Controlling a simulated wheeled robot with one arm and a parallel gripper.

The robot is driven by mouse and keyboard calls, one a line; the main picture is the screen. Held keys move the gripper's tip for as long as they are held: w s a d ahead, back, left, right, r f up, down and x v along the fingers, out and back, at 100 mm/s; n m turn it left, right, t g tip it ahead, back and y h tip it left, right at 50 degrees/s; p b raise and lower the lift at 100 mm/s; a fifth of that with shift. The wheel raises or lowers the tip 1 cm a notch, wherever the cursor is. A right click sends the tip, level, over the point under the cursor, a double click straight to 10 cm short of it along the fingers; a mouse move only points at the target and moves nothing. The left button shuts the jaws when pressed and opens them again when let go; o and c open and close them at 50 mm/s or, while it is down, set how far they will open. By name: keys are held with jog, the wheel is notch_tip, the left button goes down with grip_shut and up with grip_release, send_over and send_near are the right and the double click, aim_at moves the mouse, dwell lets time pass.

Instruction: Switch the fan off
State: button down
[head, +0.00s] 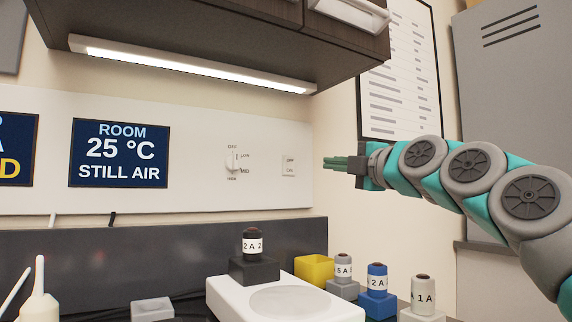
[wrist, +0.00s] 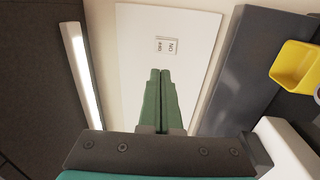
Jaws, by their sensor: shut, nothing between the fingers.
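A small rotary knob (head: 232,163) on the white wall panel has the labels OFF, LOW, MID and HIGH around it; its exact setting is too small to tell. Right of it is a small switch plate (head: 289,165) with ON/OFF-type lettering, also in the wrist view (wrist: 167,46). No fan itself shows. A wall display (head: 119,153) reads "ROOM 25 °C STILL AIR". My gripper (head: 325,163) is shut and empty, its green fingers pointing left, right of the switch plate in the head view. In the wrist view its fingertips (wrist: 160,70) lie just below the plate, apparently apart from it.
A lit lamp strip (head: 190,64) runs under the dark cabinet (head: 210,30) above. Below stand a white stand (head: 285,300), a yellow container (head: 314,270) and several labelled weight-like pieces on blocks, such as a blue one (head: 377,280). The space before the panel is clear.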

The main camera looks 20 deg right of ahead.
aim_at(290, 160)
dwell(0.3)
jog(key=p+x, duration=0.2)
jog(key=x, duration=1.2)
jog(key=shift+p, duration=0.35)
jog(key=shift+w+r+p, duration=0.1)
jog(key=shift+r+p, duration=0.1)
jog(key=shift+p, duration=0.15)
jog(key=shift+g, duration=0.3)
jog(key=shift+f, duration=0.1)
